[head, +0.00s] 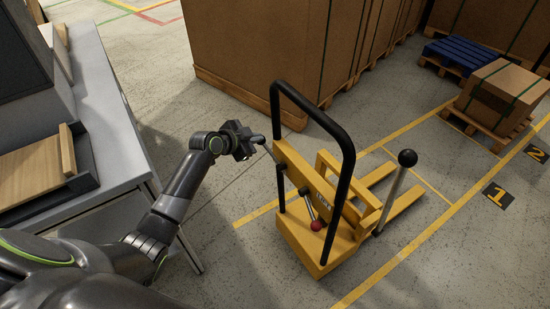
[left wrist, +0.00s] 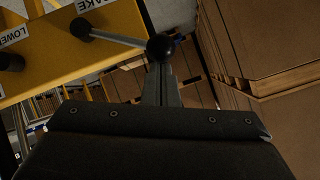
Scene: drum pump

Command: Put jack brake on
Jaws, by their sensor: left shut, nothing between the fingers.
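The jack (head: 310,240) is a yellow lift truck with a black hoop handle, standing on the floor right of centre. Its brake lever (left wrist: 115,36) is a thin metal rod with a black ball knob (left wrist: 160,47). A partly cut-off label ending in "AKE" (left wrist: 93,4) sits above its pivot. In the head view the brake knob (head: 258,139) sticks out to the left of the jack. My left gripper (head: 246,143) is shut and empty, with its fingertips (left wrist: 160,75) right at the knob; I cannot tell whether they touch. My right gripper is out of view.
A red-knobbed lever (head: 315,225) and a tall black-knobbed lever (head: 395,190) are on the jack. A grey table (head: 115,130) stands at left. Large cartons (head: 260,50) stand behind, and a blue pallet (head: 460,55) at the back right. Floor in front is clear.

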